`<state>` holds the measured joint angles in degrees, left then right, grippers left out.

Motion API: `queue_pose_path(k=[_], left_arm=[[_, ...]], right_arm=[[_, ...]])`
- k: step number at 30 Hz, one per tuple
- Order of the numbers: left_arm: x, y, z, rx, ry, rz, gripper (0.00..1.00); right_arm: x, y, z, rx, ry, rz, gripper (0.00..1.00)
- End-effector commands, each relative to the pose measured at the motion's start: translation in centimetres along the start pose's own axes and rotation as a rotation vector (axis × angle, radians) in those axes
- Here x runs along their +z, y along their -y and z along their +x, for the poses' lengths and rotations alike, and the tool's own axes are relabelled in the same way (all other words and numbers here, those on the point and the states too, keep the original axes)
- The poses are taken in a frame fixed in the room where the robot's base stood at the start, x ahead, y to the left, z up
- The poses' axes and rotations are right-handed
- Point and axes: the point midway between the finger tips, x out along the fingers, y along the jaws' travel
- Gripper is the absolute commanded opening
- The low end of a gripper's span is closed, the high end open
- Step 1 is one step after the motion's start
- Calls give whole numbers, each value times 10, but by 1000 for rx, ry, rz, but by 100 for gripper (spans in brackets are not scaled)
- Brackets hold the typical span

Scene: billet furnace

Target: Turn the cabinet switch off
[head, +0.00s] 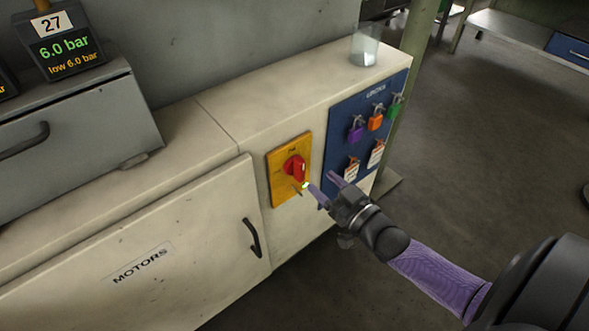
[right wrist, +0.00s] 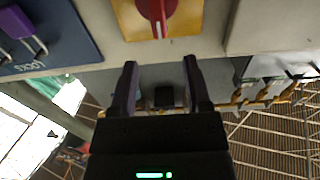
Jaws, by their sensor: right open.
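The cabinet switch is a red rotary handle (head: 295,168) on a yellow plate (head: 276,184), set in the front of the cream cabinet (head: 222,137). In the right wrist view the red handle (right wrist: 157,12) is cut off by the top edge, above and beyond the fingers. My right gripper (head: 320,185) is just right of and below the switch in the head view, pointing toward the cabinet. It also shows in the right wrist view (right wrist: 160,80), open with nothing between its fingers. It appears apart from the handle. My left gripper is not in view.
A blue lock board (head: 340,135) with colored padlocks and tags is right of the switch, close to my right gripper. A glass (head: 364,46) stands on the cabinet top. The MOTORS door (head: 190,235) has a black handle (head: 252,238). Open floor lies to the right.

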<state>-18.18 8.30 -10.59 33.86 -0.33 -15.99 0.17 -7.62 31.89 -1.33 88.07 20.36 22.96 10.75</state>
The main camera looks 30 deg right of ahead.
Motion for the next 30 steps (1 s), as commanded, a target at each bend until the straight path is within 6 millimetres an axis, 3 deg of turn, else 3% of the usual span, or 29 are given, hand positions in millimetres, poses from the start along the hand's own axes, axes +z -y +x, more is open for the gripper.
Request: queue_pose_path(k=[3,9,15,22,30], left_arm=[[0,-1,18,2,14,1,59],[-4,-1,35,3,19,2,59],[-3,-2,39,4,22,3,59],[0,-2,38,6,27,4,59],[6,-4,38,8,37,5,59]], right_arm=[[6,0,30,0,0,-2,62],[5,0,69,1,5,-2,62],[2,0,82,1,6,-2,62],[1,0,82,2,6,-2,62],[1,0,82,2,8,-2,5]])
